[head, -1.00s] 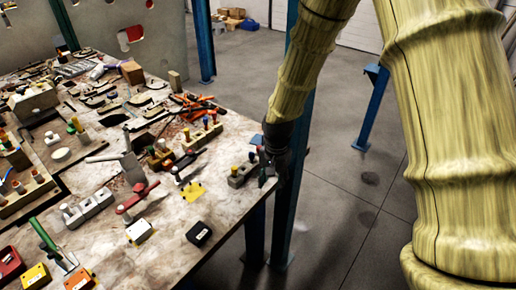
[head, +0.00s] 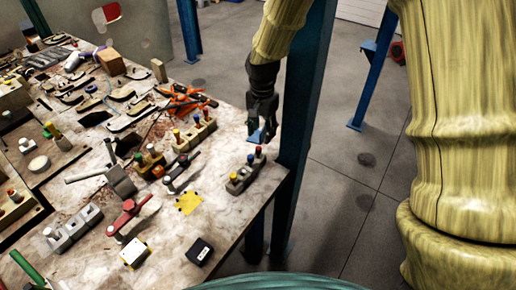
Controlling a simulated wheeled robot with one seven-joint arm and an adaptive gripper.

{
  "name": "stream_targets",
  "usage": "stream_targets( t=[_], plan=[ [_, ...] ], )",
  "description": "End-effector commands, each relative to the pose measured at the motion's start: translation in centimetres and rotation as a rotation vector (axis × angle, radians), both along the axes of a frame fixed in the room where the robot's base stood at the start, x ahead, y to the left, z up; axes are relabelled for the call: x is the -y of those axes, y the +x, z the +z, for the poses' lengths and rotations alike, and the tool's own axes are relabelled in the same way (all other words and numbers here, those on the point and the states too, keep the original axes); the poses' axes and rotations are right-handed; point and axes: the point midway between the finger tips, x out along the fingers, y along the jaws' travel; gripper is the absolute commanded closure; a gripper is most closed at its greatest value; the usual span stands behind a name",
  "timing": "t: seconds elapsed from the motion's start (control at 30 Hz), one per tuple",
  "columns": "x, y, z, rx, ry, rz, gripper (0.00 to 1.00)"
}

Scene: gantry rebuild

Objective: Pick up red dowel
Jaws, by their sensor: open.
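A red dowel (head: 258,151) stands upright in a small grey block (head: 241,182) near the right edge of the table. A blue dowel (head: 250,160) and a yellow dowel (head: 234,177) stand in the same block. My gripper (head: 262,134) points down just above and behind the red dowel in the picture, apart from it. Its fingers are open, with nothing seen held between them. A small blue patch shows at the fingertips; I cannot tell what it is.
A blue post (head: 300,130) stands close to my gripper beyond the table edge.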

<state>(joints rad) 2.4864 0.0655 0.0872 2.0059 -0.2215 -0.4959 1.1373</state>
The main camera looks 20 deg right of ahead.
Motion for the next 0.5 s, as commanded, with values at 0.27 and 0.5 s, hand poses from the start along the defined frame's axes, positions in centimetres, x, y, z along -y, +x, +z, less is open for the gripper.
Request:
stream_targets(
  t=[0.27, 0.5],
  plan=[
    [-0.5, 0.1, -2.9, -0.001, -0.001, 0.008, 0.56],
    [-0.4, 0.1, -3.7, 0.001, 0.001, 0.006, 0.56]
  ],
)
